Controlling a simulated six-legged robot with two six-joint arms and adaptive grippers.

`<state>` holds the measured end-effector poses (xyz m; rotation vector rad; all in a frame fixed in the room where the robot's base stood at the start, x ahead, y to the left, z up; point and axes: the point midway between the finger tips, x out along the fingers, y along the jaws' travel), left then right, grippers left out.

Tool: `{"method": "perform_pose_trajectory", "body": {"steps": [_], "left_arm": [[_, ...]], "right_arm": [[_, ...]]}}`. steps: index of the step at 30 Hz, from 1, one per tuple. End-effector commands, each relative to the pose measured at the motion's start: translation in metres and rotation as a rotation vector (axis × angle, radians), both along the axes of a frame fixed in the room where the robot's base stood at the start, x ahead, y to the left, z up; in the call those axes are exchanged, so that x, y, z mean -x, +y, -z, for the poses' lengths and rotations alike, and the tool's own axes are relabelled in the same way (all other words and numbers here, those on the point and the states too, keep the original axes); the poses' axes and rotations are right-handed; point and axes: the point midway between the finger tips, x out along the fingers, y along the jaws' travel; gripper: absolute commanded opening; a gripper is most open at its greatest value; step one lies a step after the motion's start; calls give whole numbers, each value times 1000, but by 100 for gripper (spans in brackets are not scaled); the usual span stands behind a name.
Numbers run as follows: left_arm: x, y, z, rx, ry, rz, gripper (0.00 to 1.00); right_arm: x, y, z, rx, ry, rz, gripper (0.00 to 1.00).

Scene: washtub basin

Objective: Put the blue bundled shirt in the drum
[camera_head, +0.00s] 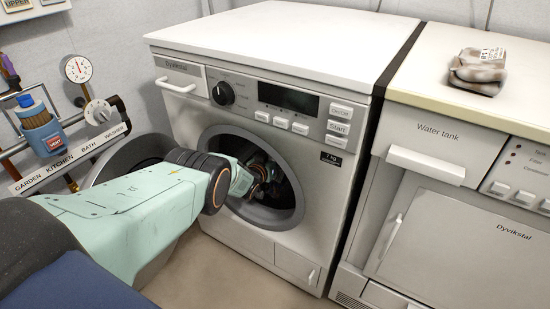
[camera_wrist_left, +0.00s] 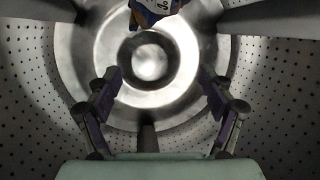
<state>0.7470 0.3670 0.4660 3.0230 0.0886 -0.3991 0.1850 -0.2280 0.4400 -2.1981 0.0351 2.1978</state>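My left arm reaches through the round opening of the washing machine (camera_head: 228,135), and its gripper (camera_head: 268,180) is inside the drum. In the left wrist view the two fingers of this gripper (camera_wrist_left: 160,80) stand wide apart with nothing between them. The perforated drum (camera_wrist_left: 280,90) surrounds them. A blue bundle with a white label and some orange (camera_wrist_left: 152,14), seemingly the shirt, shows at the top edge of that view, apart from the fingers and partly cut off. It cannot be made out in the head view. My right gripper is not in view.
The round door (camera_head: 112,160) stands open at the left, partly behind my arm. A dryer (camera_head: 460,240) stands at right with a brown and white bundle (camera_head: 478,72) on top.

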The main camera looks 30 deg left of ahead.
Motion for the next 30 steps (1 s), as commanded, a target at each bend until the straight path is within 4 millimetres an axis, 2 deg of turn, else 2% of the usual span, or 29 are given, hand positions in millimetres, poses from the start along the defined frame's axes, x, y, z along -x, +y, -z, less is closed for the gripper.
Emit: {"method": "perform_pose_trajectory", "body": {"steps": [1, 4, 19, 30], "left_arm": [[0, 0, 0, 0, 0, 0, 89], [0, 0, 0, 0, 1, 0, 98], [3, 1, 0, 0, 3, -1, 98], [24, 0, -6, 1, 3, -1, 98]], "right_arm": [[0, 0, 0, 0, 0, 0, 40], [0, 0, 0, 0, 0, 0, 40], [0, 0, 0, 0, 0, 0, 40], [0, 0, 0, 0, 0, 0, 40]]}}
